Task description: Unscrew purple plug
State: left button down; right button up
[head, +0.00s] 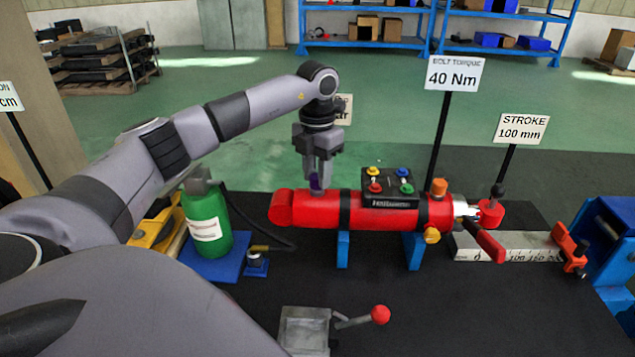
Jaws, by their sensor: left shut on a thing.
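The purple plug (315,183) sits on top of the red cylinder (310,212), towards its left end. Only a small part of the plug shows between the fingers. My left gripper (317,182) points straight down over it and is shut on the plug. The fingertips are close to the cylinder's top; I cannot tell whether the plug is still seated in it. My right gripper is not in view.
A black block with coloured knobs (389,200) stands on the cylinder, right of the gripper. A green bottle (207,222) stands at left on a blue base. A lever with a red ball (380,314) is in front. Sign posts (440,130) rise behind.

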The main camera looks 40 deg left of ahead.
pick_arm(q)
jog(key=shift+r, duration=0.15)
jog(key=n, duration=0.5)
dwell(0.4)
jog(key=shift+n, duration=0.3)
jog(key=n, duration=0.5)
jog(key=n, duration=0.5)
dwell(0.3)
